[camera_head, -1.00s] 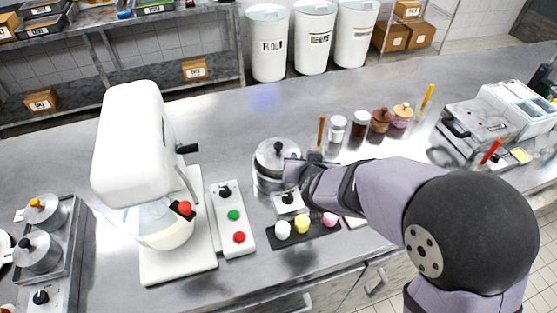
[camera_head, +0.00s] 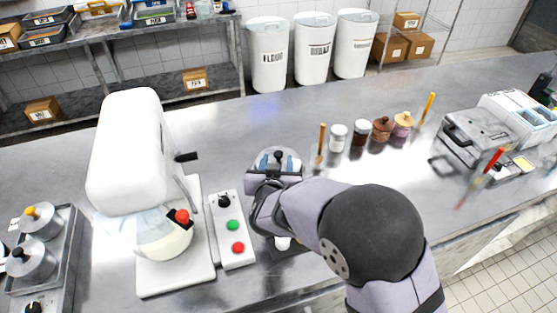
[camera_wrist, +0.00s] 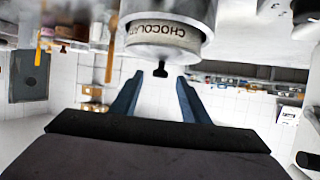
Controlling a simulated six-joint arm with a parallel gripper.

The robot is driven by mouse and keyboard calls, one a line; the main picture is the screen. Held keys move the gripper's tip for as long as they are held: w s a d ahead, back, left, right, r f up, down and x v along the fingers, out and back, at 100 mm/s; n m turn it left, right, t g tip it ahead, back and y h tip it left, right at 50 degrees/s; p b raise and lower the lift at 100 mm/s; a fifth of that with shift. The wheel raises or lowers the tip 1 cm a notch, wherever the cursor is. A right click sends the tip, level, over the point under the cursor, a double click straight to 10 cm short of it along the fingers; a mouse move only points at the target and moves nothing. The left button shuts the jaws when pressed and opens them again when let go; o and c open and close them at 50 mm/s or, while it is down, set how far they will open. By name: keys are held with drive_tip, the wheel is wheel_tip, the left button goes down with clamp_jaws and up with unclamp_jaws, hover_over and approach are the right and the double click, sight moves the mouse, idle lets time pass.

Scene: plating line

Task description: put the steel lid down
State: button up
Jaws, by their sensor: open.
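The steel lid (camera_head: 292,163) sits on the round steel pot, behind my gripper in the head view. In the wrist view, which looks upside down, the lid (camera_wrist: 160,52) rests on the pot labelled CHOCOLATE (camera_wrist: 165,30), its dark knob (camera_wrist: 160,70) pointing toward my gripper. My gripper (camera_head: 276,163) is open, its two blue fingers spread to either side of the knob in the wrist view and apart from it. My gripper and arm hide most of the pot in the head view.
A white mixer (camera_head: 125,155) and a button panel (camera_head: 231,232) stand left of the pot. Several jars (camera_head: 360,132) and an upright wooden stick (camera_head: 321,145) stand to the right. A blurred red stick (camera_head: 494,160) is at far right. The counter behind the pot is clear.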

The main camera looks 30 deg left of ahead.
sight(278, 154)
drive_tip(key=shift+w, duration=0.15)
drive_tip(key=shift+w+a+p, duration=0.15)
drive_tip(key=shift+w+p, duration=0.1)
drive_tip(key=shift+p, duration=0.15)
drive_tip(key=shift+p+x, duration=0.95)
drive_tip(key=shift+x, duration=1.25)
drive_tip(key=shift+c, duration=0.4)
clamp_jaws()
